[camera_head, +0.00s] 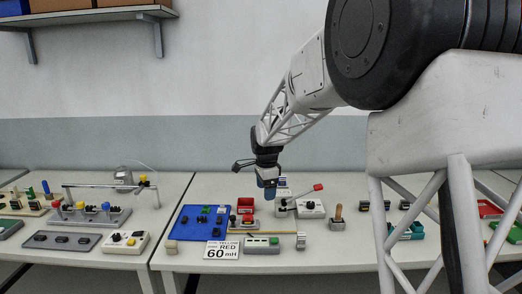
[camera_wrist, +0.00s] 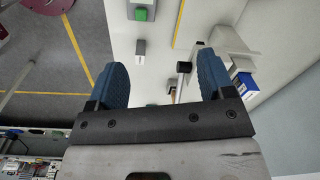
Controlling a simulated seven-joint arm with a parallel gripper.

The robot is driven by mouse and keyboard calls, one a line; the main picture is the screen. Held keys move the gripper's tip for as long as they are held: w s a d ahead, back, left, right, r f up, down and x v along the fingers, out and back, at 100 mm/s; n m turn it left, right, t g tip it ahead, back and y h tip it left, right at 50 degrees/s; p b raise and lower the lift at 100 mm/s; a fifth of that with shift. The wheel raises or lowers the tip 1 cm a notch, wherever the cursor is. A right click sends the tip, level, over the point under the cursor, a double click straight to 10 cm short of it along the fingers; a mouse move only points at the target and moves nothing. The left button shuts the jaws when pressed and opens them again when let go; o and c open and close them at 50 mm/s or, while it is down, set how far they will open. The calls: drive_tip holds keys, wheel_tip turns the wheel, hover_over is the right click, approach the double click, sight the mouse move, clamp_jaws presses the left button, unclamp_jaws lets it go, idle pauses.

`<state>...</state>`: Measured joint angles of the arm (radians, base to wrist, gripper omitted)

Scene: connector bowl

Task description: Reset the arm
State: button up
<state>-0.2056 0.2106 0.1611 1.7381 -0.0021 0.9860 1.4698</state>
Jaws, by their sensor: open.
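My gripper (camera_head: 270,188) hangs above the middle of the white table (camera_head: 340,262), pointing down, close to a device with a red-tipped lever (camera_head: 318,187). In the wrist view my gripper (camera_wrist: 162,75) shows two blue fingers spread wide apart. My arm reaches in from the right in the head view and hides part of the table there.
A blue mat (camera_head: 188,232) with small connectors lies left of my gripper. A second table (camera_head: 125,215) with fixtures is at the left. A shelf (camera_head: 90,15) hangs above.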

drive_tip(key=s+d+r+n, duration=0.2)
drive_tip(key=s+d+r, duration=0.15)
drive_tip(key=s, duration=0.45)
drive_tip(key=s+d+r+n+t, duration=0.1)
drive_tip(key=s+d+r+n, duration=0.2)
drive_tip(key=s, duration=0.6)
drive_tip(key=s+d+r+n, duration=0.2)
drive_tip(key=s+d, duration=0.3)
drive_tip(key=s, duration=0.3)
drive_tip(key=s+d+f+n, duration=0.1)
drive_tip(key=s+n, duration=0.1)
drive_tip(key=s, duration=0.6)
drive_tip(key=s+d+f+n, duration=0.1)
drive_tip(key=s+d+n, duration=0.1)
drive_tip(key=s, duration=0.6)
drive_tip(key=s+d+f+n+t, duration=0.1)
drive_tip(key=s+d+f+n, duration=0.1)
drive_tip(key=s, duration=0.6)
drive_tip(key=shift+s+d+n, duration=0.2)
drive_tip(key=shift+s+n, duration=0.1)
drive_tip(key=shift+n, duration=0.3)
